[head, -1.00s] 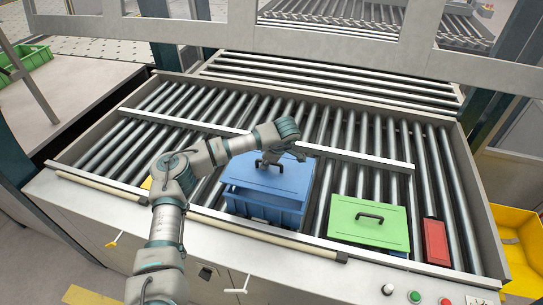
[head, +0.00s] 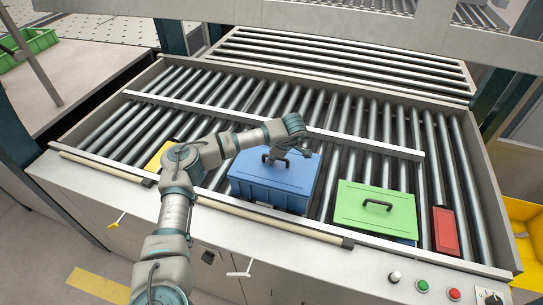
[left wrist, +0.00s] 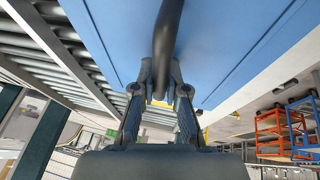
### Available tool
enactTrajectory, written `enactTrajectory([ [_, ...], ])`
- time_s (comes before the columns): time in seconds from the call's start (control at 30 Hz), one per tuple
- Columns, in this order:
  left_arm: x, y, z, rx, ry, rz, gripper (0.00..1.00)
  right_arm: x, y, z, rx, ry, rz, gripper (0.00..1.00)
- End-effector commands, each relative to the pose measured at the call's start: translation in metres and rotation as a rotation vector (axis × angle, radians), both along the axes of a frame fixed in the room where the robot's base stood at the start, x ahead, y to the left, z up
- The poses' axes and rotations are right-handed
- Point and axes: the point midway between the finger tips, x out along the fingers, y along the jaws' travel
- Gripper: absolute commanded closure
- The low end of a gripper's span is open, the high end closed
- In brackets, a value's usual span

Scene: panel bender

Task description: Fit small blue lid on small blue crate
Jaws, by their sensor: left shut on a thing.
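The small blue lid (head: 250,163) lies over the top of the small blue crate (head: 267,193) on the rollers. It looks level and lined up with the crate's rim, with no clear gap; whether it is fully seated I cannot tell. My left gripper (head: 275,159) is above the lid, shut on its dark handle. In the left wrist view the fingers (left wrist: 160,95) close around the black handle (left wrist: 168,40), with the blue lid (left wrist: 105,25) filling the background. The crate's inside is hidden. My right gripper is not in view.
A green lidded crate (head: 360,212) and a red box (head: 445,231) stand to the right on the rollers. A yellow item (head: 158,157) is partly behind my left arm. A metal rail (head: 345,142) runs behind the crates. Rollers beyond it are clear.

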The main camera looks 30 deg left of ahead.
Motion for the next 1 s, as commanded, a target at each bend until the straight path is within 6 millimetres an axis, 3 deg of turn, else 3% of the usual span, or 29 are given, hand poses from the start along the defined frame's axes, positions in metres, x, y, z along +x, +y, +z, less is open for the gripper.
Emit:
enactTrajectory([
  [0.8, -0.0002, 0.0004, -0.0056, -0.002, 0.0, 0.0, 1.0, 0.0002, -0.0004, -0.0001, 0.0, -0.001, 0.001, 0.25],
  [0.83, -0.0002, 0.0004, -0.0058, -0.002, 0.0, 0.0, 0.85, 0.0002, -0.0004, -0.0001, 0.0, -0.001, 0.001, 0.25],
  [0.93, -0.0002, 0.0005, -0.006, -0.002, 0.002, -0.001, 0.6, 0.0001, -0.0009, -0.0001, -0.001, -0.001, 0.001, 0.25],
  [1.0, -0.0003, 0.0004, -0.006, -0.001, 0.002, 0.0, 0.58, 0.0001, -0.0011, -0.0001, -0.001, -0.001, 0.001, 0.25],
])
